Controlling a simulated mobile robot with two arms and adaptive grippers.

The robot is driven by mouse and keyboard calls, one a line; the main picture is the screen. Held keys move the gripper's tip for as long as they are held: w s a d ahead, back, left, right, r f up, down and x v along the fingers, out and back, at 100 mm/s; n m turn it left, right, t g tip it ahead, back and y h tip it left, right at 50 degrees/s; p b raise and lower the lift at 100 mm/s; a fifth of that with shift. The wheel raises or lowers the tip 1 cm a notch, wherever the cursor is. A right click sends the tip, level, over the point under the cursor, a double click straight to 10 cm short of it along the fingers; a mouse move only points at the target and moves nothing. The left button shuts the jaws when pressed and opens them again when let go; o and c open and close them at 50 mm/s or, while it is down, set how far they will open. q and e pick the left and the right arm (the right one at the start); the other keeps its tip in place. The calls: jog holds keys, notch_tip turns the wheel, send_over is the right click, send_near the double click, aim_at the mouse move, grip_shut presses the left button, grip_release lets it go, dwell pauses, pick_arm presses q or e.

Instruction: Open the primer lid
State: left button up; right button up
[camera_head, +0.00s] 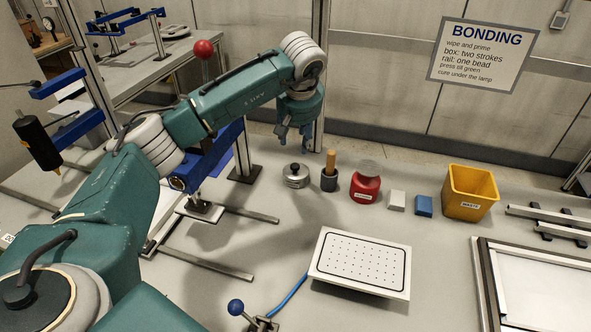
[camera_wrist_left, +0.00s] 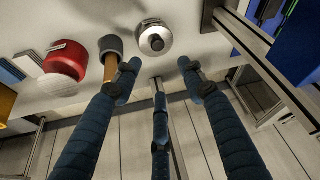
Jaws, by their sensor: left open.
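The primer pot (camera_head: 295,182) is a small round steel pot on the bench, with its lid (camera_head: 295,169) on. The lid has a dark knob on top. In the left wrist view the lid (camera_wrist_left: 152,38) shows at the top middle, just beyond the fingertips. My left gripper (camera_head: 293,136) points down above and behind the pot in the head view. Its fingers are open and empty, apart from the lid; they also show in the left wrist view (camera_wrist_left: 157,76). My right gripper is in neither view.
A dark cup with a wooden-handled tool (camera_head: 329,180) stands right beside the pot. Further right are a red container (camera_head: 365,189), a white block (camera_head: 396,200), a blue block (camera_head: 424,205) and a yellow bin (camera_head: 470,200). A perforated white plate (camera_head: 360,262) lies in front.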

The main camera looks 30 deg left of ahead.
aim_at(295, 165)
pick_arm(q)
jog(key=x, duration=0.8)
jog(key=p+x, duration=0.1)
jog(key=x, duration=0.3)
jog(key=shift+s+d+f, duration=0.2)
jog(key=shift+f, duration=0.15)
jog(key=shift+a+f, duration=0.1)
jog(key=shift+f, duration=0.2)
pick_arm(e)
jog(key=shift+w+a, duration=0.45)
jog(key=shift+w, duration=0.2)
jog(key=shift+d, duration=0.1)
pick_arm(q)
jog(key=shift+w, duration=0.1)
grip_shut()
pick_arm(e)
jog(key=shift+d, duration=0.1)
